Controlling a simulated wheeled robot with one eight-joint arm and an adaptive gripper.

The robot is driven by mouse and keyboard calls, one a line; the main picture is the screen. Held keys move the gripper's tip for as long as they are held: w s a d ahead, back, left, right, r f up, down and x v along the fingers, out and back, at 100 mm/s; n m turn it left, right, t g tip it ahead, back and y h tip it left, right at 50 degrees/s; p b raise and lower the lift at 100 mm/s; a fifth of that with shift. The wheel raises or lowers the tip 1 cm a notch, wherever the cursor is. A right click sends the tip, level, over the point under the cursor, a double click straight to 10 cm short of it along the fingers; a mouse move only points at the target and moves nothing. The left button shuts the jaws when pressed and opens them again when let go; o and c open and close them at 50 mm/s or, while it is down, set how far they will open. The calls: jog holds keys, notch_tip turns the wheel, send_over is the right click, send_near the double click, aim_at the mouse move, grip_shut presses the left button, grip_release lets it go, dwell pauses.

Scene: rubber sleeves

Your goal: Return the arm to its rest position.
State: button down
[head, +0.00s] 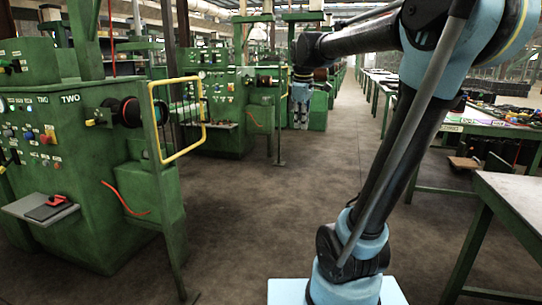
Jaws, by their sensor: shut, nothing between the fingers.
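My arm rises from its base at the lower right, bends at the top right and reaches back to the left. My gripper (300,122) hangs from its far end, pointing down, in the upper middle of the head view. It is shut and empty, in front of the distant green machines. It looks clear of everything, though its distance from the machine behind it is hard to judge.
A green machine (70,140) marked TWO, with a yellow guard rail (181,155), stands at left. Another green machine (225,105) is behind. A table (518,195) stands close at right, and a green bench (470,123) lies beyond. The middle floor (255,225) is free.

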jog(key=s+d+f+m, duration=0.4)
jog(key=s+f+m, duration=0.2)
jog(key=s+f, duration=0.6)
jog(key=s+d+f+m, duration=0.4)
jog(key=s+f+m, duration=0.2)
jog(key=s+f, duration=0.6)
jog(key=shift+s+f+m, duration=0.3)
jog(key=shift+s+f, duration=0.05)
jog(key=shift+f, duration=0.55)
